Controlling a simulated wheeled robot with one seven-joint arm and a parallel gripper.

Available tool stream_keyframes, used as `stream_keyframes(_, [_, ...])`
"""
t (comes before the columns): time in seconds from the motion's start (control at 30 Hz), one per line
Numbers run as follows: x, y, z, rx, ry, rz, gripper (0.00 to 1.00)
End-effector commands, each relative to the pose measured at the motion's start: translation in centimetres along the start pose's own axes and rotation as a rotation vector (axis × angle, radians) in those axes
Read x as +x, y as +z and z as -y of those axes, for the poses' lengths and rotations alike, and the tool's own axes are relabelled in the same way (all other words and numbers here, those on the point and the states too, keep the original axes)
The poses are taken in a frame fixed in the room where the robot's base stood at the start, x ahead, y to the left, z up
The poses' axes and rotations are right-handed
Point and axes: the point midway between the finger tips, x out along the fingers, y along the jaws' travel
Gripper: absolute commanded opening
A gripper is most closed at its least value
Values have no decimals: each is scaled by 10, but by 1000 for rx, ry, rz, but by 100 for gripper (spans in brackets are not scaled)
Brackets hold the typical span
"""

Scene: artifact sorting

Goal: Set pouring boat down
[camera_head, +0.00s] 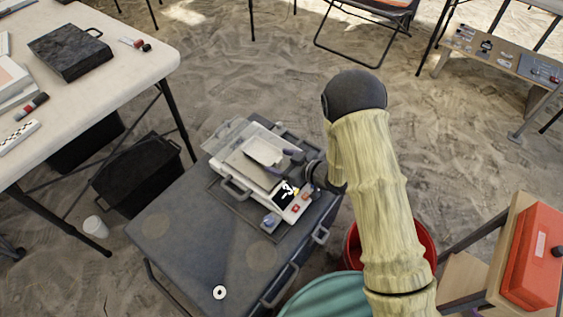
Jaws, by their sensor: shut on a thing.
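The pouring boat (263,149) looks like a small pale grey, open dish. It is at my gripper (290,158), above the pan of a white scale (268,188). My gripper reaches in from the right, dark and small in the picture, and is shut on the near right end of the boat. The fingers and wrist hide part of that end. I cannot tell whether the boat touches the pan or hangs just above it. The scale has a dark display and red buttons at its front.
The scale stands on a dark grey case (180,240) with side handles and a small white ring (219,292). A clear lid (232,135) lies behind the scale. A red bucket (424,245) and teal lid (325,300) stand right. A white table (135,75) is left.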

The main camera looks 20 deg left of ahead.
Motion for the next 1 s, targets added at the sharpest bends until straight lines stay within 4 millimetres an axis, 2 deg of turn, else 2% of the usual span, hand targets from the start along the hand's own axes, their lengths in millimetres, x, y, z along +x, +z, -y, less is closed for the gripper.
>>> stream_keyframes(0.27, [1,2,0,0,1,0,44])
stream_keyframes(0.3, [0,1,0,0,1,0,75])
stream_keyframes(0.37, [0,1,0,0,1,0,87])
stream_keyframes(0.4, [0,1,0,0,1,0,89])
stream_keyframes(0.77, [-3,-2,0,0,1,0,89])
stream_keyframes(0.87, [-13,-3,-1,2,3,0,89])
stream_keyframes(1.0, [-36,-3,-2,3,5,1,89])
